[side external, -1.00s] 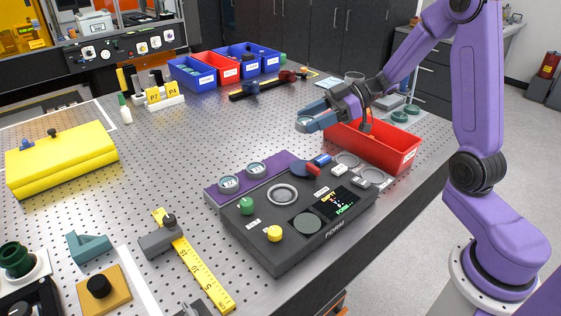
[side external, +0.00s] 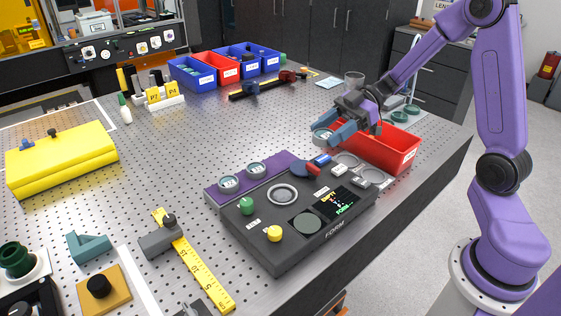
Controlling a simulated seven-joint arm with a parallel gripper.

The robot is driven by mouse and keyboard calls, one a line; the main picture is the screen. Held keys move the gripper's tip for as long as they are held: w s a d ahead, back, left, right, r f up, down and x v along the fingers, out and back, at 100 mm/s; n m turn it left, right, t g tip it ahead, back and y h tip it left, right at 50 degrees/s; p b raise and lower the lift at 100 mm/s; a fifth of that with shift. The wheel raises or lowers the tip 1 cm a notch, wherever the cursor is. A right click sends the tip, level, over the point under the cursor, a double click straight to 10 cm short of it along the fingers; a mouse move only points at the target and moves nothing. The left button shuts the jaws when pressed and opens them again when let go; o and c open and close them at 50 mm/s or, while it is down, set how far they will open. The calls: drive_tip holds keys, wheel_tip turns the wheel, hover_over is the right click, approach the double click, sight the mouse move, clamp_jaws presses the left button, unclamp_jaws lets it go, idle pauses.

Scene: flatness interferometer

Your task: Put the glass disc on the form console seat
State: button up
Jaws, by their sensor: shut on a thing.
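The dark form console (side external: 262,240) stands on the perforated table. Its seat is a pale ring (side external: 282,194) on the top face, with nothing on it. My gripper (side external: 331,131) is shut on a small glass disc (side external: 321,136) with a grey rim. It holds the disc in the air beyond the console, at the left end of the red bin. The fingers partly hide the disc.
The open red bin (side external: 395,155) stands close beside my gripper. Bare table lies left of the mat.

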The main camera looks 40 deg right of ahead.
drive_tip(key=w+f, duration=0.1)
drive_tip(key=w, duration=0.2)
drive_tip(key=w+f, duration=0.1)
drive_tip(key=w, duration=0.2)
drive_tip(key=w+f, duration=0.2)
drive_tip(key=w, duration=0.1)
drive_tip(key=shift+a+f, duration=0.1)
drive_tip(key=shift+a, duration=0.15)
hover_over(286, 160)
drive_tip(key=f, duration=0.4)
drive_tip(key=shift+s+d+f, duration=0.1)
drive_tip(key=shift+s+f, duration=0.1)
drive_tip(key=shift+s, duration=0.2)
drive_tip(key=f, duration=0.1)
drive_tip(key=w+f, duration=0.1)
drive_tip(key=f, duration=0.1)
drive_tip(key=shift+w, duration=0.1)
drive_tip(key=shift+f, duration=0.55)
drive_tip(key=shift+f, duration=0.2)
drive_tip(key=o, duration=1.1)
drive_tip(key=shift+c, duration=0.2)
